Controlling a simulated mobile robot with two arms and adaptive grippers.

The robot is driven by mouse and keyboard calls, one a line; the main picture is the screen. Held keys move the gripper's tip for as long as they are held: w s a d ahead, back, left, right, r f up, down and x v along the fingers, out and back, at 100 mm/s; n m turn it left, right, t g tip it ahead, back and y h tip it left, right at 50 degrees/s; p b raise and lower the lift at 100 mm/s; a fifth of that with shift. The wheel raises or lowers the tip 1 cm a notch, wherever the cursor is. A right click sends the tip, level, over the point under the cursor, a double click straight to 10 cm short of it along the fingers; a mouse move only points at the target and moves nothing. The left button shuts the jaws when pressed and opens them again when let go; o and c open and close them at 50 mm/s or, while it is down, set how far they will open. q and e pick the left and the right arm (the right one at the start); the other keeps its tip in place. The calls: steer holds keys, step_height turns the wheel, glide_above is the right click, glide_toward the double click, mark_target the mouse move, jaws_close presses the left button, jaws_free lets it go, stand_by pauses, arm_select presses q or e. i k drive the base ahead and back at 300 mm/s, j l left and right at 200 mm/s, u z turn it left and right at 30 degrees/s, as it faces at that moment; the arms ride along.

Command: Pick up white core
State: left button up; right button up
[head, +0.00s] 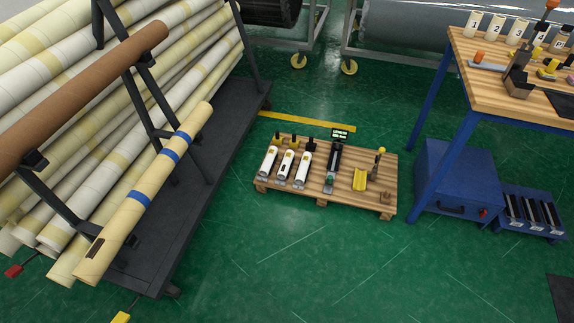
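I cannot tell for sure which thing is the white core. Several long whitish rolls (40,85) lie slanted on the dark rack at the left. A brown roll (90,85) rests in front of them on the rack's arms. A cream roll with blue bands (150,180) leans at the rack's front. Three short white cylinders (285,166) with dark tops lie or stand on a low wooden pallet in the middle. Neither gripper shows in the head view.
The low wooden pallet (335,201) also bears a dark device with a lit display (334,165) and a yellow tool (360,179). A workbench (510,80) with small items stands at the right, with a blue cabinet (455,180) beneath. Green floor (300,270) is clear in front.

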mark_target(282, 171)
steer(key=i+l+u, duration=0.15)
steer(key=i, duration=0.3)
steer(key=i+l+u, duration=0.1)
steer(key=i+l, duration=0.2)
steer(key=i, duration=0.15)
